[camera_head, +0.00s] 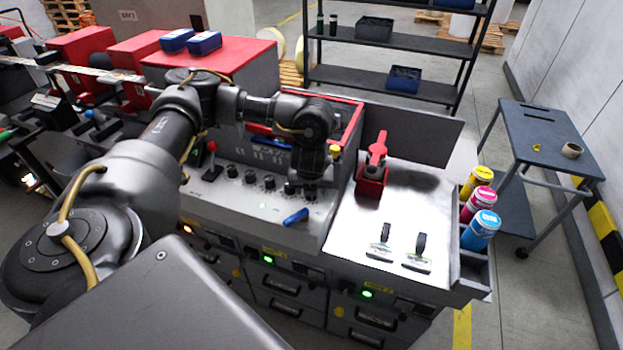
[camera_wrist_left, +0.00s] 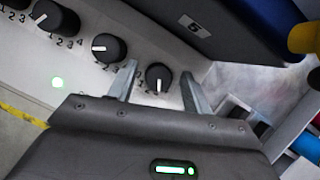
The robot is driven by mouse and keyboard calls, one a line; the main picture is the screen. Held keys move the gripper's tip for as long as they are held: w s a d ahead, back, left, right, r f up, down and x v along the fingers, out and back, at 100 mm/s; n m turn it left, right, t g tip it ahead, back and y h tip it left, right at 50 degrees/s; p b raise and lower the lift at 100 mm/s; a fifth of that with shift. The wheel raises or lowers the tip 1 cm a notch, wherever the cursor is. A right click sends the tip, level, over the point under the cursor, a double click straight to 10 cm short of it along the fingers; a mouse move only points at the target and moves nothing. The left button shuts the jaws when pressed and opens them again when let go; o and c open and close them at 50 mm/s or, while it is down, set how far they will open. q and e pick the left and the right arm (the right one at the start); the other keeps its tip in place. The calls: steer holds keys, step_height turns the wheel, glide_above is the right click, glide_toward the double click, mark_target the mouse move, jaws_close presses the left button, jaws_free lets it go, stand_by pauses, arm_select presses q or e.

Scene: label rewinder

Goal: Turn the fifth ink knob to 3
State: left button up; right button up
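The ink knobs are black dials in a row on the sloped grey panel. In the left wrist view the end knob (camera_wrist_left: 158,77) of the row lies between the two fingers of my left gripper (camera_wrist_left: 160,90), which are open, one on each side. I cannot tell whether either finger touches it. Its white pointer line points toward the bottom of the picture; its scale is partly hidden. The neighbouring knob (camera_wrist_left: 108,48) has its line pointing left. In the head view my left gripper (camera_head: 309,185) hangs over the right end of the knob row. My right gripper is not in view.
A red lever (camera_head: 211,160) stands left of the knobs and a blue handle (camera_head: 296,217) below them. A red device (camera_head: 373,175) and two black-handled tools (camera_head: 417,252) are on the metal top at right. Ink bottles (camera_head: 480,230) stand in a side holder.

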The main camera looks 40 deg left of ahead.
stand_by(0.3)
arm_select(q)
steer(key=b+v, duration=0.1)
steer(key=v, duration=0.9)
steer(key=shift+r, duration=0.35)
steer(key=shift+s+d, duration=0.1)
steer(key=shift+d, duration=0.05)
